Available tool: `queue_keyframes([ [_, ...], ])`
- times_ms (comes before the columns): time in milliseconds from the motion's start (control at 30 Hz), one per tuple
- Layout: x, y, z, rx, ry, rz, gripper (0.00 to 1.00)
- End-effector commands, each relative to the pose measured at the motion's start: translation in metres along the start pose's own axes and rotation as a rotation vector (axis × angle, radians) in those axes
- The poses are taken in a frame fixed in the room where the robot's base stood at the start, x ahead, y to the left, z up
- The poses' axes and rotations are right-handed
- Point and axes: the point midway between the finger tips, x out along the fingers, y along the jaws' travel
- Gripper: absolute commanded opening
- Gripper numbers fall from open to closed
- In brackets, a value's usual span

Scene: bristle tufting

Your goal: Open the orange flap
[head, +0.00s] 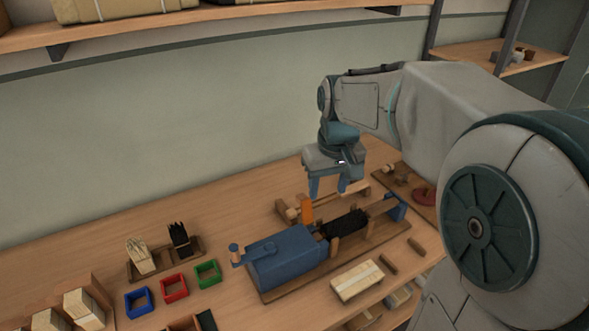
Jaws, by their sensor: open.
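The orange flap (307,209) is a small upright piece at the back of the blue machine body (283,256), on the machine's wooden base (380,247). How it is hinged is too small to tell. My gripper (329,191) points down above and slightly to the right of the flap. Its two blue fingers are apart with nothing between them. The fingers look apart from the flap, but the exact depth between them is hard to judge.
A black bristle bundle (346,224) lies among wooden posts right of the blue body. Blue (139,302), red (174,288) and green (208,273) square frames stand in front left. A tied pale bundle (357,280) lies in front.

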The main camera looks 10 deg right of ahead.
Motion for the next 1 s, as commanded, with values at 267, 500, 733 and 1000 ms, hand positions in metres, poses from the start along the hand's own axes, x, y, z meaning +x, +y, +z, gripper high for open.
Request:
queue_keyframes([
  [267,0.009,0.003,-0.077,-0.087,-0.061,-0.009,0.48],
  [500,0.030,0.002,-0.131,-0.161,-0.109,-0.013,0.48],
  [733,0.045,0.000,-0.158,-0.204,-0.134,-0.015,0.48],
  [1000,0.065,0.000,-0.159,-0.211,-0.141,-0.016,0.48],
])
